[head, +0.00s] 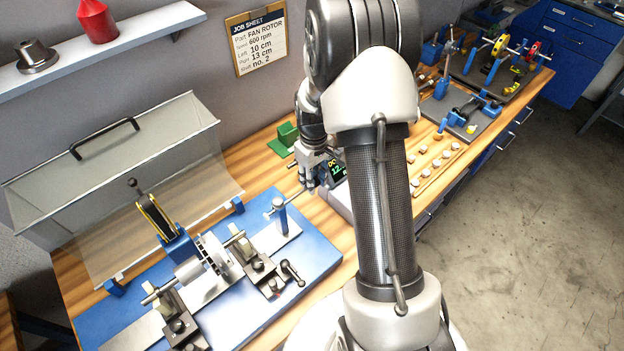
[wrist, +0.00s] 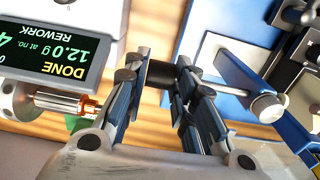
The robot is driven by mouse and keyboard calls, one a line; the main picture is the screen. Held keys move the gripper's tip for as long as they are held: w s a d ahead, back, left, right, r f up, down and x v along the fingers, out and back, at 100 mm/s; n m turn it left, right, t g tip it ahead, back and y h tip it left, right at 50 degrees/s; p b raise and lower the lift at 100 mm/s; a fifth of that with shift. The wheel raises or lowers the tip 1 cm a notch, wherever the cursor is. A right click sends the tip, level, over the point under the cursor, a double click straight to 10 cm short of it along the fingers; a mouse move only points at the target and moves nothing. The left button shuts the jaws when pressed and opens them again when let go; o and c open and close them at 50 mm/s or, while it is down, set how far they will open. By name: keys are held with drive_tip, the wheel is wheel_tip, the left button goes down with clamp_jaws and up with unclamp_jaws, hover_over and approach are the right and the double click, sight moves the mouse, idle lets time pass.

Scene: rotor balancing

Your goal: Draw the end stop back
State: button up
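The end stop (head: 282,214) is a blue post with a thin rod through its top, standing at the right end of the blue balancing base. A black knob (wrist: 158,88) sits at the rod's end near my gripper. My gripper (head: 311,187) is just right of the post. In the wrist view my gripper (wrist: 162,78) has its fingers on both sides of the knob, and the knob fills the gap. The post's round head (wrist: 267,106) is right of the fingers there. The rotor (head: 214,256) rests on its supports at left, apart from the end stop.
A display box (wrist: 50,55) reading DONE, 12.0 g and REWORK stands close beside my gripper. A clear hood (head: 130,165) with a black handle stands behind the rotor. Small pieces (head: 437,163) lie in rows on the bench to the right.

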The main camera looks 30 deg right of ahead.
drive_tip(key=o, duration=0.4)
drive_tip(key=shift+c, duration=0.2)
drive_tip(key=shift+r, duration=0.1)
wheel_tip(320, 180, up, 12)
idle(0.5)
drive_tip(key=s+a+r+m+t+b, duration=0.1)
drive_tip(key=s+a+r+t+b, duration=0.1)
drive_tip(key=s+a+r+b, duration=0.6)
drive_tip(key=s+a+f+t+b, duration=0.1)
drive_tip(key=s+a+f, duration=0.1)
drive_tip(key=s, duration=0.5)
drive_tip(key=s+a+f+m+t+b, duration=0.1)
drive_tip(key=s+a+f, duration=0.1)
drive_tip(key=s+a, duration=0.3)
drive_tip(key=s, duration=0.2)
drive_tip(key=shift+s+f+t, duration=0.15)
drive_tip(key=shift+s+t, duration=0.15)
drive_tip(key=shift+s, duration=0.1)
